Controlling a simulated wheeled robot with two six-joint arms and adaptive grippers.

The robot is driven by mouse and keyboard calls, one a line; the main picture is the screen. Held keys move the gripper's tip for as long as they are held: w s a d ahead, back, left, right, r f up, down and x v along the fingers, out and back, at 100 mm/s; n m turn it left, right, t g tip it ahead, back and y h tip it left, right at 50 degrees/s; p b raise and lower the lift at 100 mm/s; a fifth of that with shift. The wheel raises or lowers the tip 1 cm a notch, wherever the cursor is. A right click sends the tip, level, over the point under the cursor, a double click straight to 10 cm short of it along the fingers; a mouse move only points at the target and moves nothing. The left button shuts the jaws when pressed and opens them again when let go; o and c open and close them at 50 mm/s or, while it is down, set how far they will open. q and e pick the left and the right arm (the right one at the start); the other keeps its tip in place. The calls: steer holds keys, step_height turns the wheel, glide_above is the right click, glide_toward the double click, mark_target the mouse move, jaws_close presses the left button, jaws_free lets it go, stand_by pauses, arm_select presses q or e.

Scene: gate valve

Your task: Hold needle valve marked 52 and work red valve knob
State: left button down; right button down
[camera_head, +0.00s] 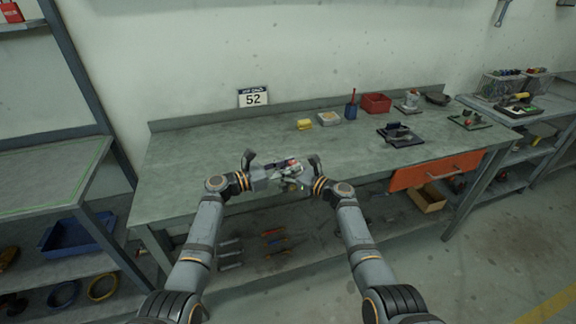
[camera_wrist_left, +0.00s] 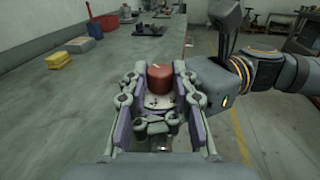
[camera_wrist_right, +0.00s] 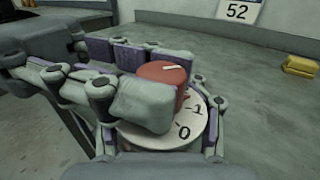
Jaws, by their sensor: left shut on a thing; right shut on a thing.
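The red valve knob (camera_wrist_right: 165,82) sits above a round white dial with black marks (camera_wrist_right: 190,128) in the right wrist view. The knob also shows between the left fingers in the left wrist view (camera_wrist_left: 160,77). A sign marked 52 (camera_head: 253,97) stands against the wall at the back of the workbench.
The grey workbench (camera_head: 200,150) has clear room left and behind the grippers. An orange drawer (camera_head: 437,170) is at the right front.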

arm_select(q)
steer(key=shift+s+d+f+n+t+y, duration=0.1)
steer(key=shift+n+t+y, duration=0.7)
steer(key=shift+t, duration=0.2)
steer(key=shift+s+n+t+y, duration=0.1)
steer(key=shift+n+t+y, duration=0.65)
steer(key=shift+t, duration=0.25)
steer(key=shift+n+y, duration=0.25)
steer(key=c, duration=1.3)
jaws_free()
steer(key=shift+c, duration=0.2)
steer(key=v, duration=1.2)
steer(key=shift+f, duration=0.1)
